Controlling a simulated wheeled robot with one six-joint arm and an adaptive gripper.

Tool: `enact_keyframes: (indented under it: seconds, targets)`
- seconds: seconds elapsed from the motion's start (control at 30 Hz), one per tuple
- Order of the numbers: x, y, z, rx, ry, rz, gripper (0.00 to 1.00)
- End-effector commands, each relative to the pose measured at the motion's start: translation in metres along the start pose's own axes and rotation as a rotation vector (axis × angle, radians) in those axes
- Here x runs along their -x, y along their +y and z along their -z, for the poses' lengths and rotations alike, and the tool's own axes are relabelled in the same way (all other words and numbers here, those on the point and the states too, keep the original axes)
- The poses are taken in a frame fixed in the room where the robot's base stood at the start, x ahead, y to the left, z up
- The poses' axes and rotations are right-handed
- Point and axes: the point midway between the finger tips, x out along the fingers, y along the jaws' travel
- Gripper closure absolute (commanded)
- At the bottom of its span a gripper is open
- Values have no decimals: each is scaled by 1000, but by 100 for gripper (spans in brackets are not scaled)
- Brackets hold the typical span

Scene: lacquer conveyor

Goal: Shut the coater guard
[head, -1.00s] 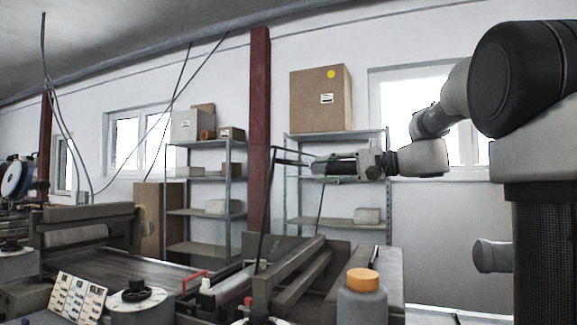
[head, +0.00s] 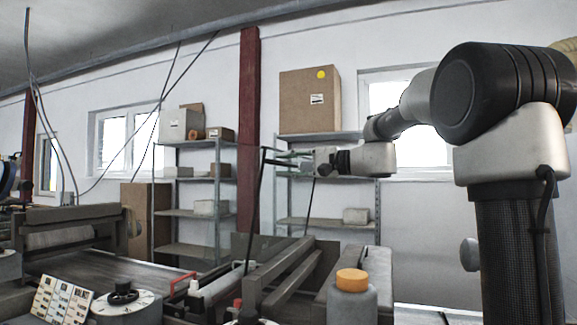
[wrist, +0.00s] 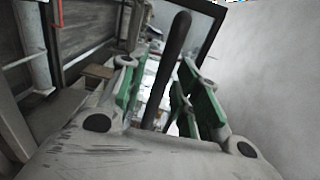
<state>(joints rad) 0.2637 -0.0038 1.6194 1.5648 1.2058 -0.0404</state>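The coater guard stands raised as a dark upright frame (head: 255,205) over the machine in the head view. Its top bar lies just by my gripper (head: 290,158), at the height of the shelves behind. In the wrist view a dark bar of the guard (wrist: 172,65) runs between the green-padded fingers of my gripper (wrist: 160,82). The fingers are spread on either side of the bar, with gaps visible; contact cannot be made out. The coater bed (head: 110,268) lies low, left of the guard.
A grey container with an orange cap (head: 352,280) stands in front of the guard. A dial unit (head: 125,300) and a sample card board (head: 62,300) stand at the front left. Metal shelves (head: 329,137) and a dark red column (head: 249,130) are behind.

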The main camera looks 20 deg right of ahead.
Motion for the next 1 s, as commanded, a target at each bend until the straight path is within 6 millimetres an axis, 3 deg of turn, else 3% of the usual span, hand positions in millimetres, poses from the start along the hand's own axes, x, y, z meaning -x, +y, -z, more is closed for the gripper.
enact_keyframes:
  seconds: [0.03,0.13,0.57,0.77,1.0]
  targets:
    - [0,0,0,0,0,0,81]
    - [0,0,0,0,0,0,99]
    - [-8,-1,-1,-1,-5,-28,100]
    - [-38,-7,-2,-1,-13,-120,100]
    - [-98,-13,-3,0,-17,-300,100]
